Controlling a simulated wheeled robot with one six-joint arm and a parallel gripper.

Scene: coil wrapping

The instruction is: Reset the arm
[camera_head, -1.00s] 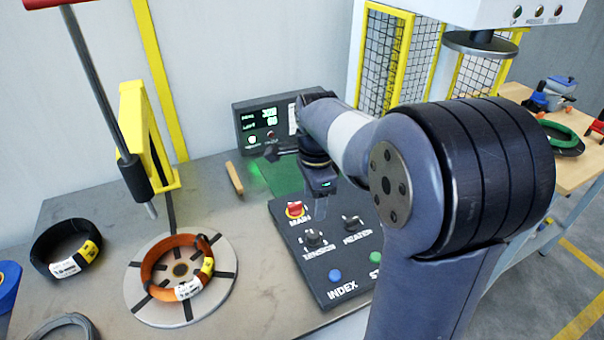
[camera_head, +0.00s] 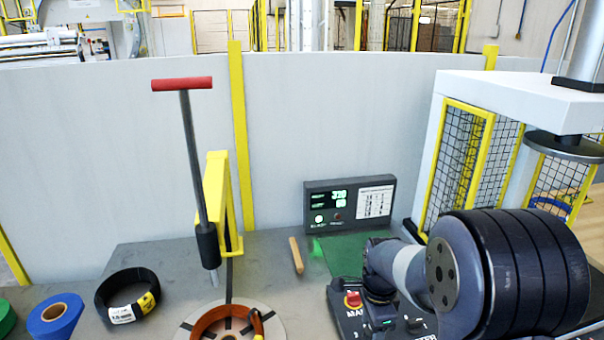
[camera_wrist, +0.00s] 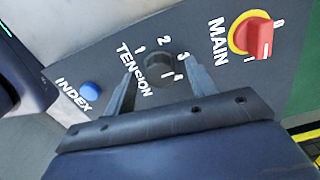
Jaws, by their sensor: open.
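My gripper (camera_wrist: 157,62) is open in the wrist view, with its two fingers pointing at the dark control panel (camera_wrist: 110,58). The black TENSION knob (camera_wrist: 158,67) shows between the fingers; I see no grip on it. The red MAIN switch (camera_wrist: 252,35) on its yellow base lies to the right, and the blue INDEX button (camera_wrist: 89,88) to the left. In the head view my arm covers much of the panel (camera_head: 345,322). The gripper's fingers are hidden there. The MAIN switch (camera_head: 352,300) shows just left of my wrist.
An orange coil (camera_head: 208,318) lies on a round turntable (camera_head: 278,325), cut by the lower edge. A black coil (camera_head: 105,292) and blue roll (camera_head: 58,318) are at left. A red-handled lever (camera_head: 190,150) stands by a yellow post. A display box (camera_head: 320,185) and wooden-handled tool (camera_head: 296,255) are behind.

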